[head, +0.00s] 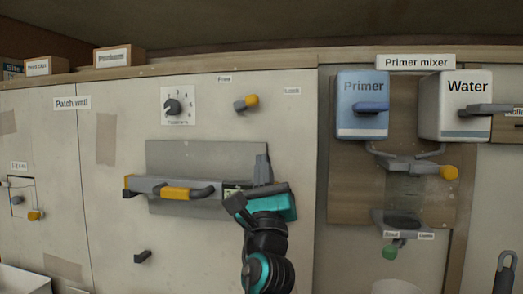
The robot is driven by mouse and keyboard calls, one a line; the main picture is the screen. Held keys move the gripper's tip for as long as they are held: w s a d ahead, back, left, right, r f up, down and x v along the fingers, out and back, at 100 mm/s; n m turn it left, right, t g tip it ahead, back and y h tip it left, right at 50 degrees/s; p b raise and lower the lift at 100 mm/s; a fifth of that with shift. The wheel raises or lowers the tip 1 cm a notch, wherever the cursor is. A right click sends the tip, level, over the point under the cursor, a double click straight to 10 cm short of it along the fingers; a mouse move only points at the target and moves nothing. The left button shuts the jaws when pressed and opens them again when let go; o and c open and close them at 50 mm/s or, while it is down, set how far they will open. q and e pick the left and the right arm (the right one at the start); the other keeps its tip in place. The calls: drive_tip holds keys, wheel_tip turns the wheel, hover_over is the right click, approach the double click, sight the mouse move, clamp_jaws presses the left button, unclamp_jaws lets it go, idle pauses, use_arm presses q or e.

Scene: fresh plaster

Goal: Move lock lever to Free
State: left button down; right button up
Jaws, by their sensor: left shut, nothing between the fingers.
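The lock lever (246,103) is a small grey lever with a yellow tip on the pale wall panel. It sits between the "Free" label (224,79) on its upper left and the "Lock" label (292,91) on its right. Its yellow tip points right and slightly up, toward the Lock side. My left gripper (262,168) is below the lever and a little to its right, apart from it. Its fingers look closed and empty, in front of the right part of the grey plate. My right gripper is not in view.
A horizontal bar with a yellow grip (176,194) crosses the grey plate (200,160), partly hidden by my gripper. A dial (172,106) is left of the lever. At right are the blue Primer box (362,90), white Water box (462,85) and a yellow-tipped lever (449,172).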

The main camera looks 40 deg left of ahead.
sight(257, 104)
use_arm(q)
drive_tip(key=w+a+r+p, duration=0.1)
drive_tip(key=r, duration=0.2)
drive_tip(key=w+a+r+p, duration=0.1)
drive_tip(key=a+r+p, duration=0.1)
drive_tip(key=r, duration=0.1)
drive_tip(key=w+a+r+p, duration=0.1)
drive_tip(key=a+r, duration=0.1)
drive_tip(key=r, duration=0.1)
drive_tip(key=shift+w+r, duration=0.25)
drive_tip(key=shift+w, duration=0.15)
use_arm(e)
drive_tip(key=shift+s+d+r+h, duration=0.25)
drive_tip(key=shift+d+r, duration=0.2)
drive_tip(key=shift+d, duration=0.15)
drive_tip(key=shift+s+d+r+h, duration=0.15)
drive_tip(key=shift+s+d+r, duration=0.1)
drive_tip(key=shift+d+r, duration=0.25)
use_arm(q)
drive_tip(key=shift+n, duration=0.3)
drive_tip(key=shift+d+r+n+g+y, duration=0.15)
drive_tip(key=shift+n+g+y, duration=0.25)
drive_tip(key=shift+g, duration=0.1)
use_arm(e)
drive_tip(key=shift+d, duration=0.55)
use_arm(q)
drive_tip(key=shift+n, duration=0.3)
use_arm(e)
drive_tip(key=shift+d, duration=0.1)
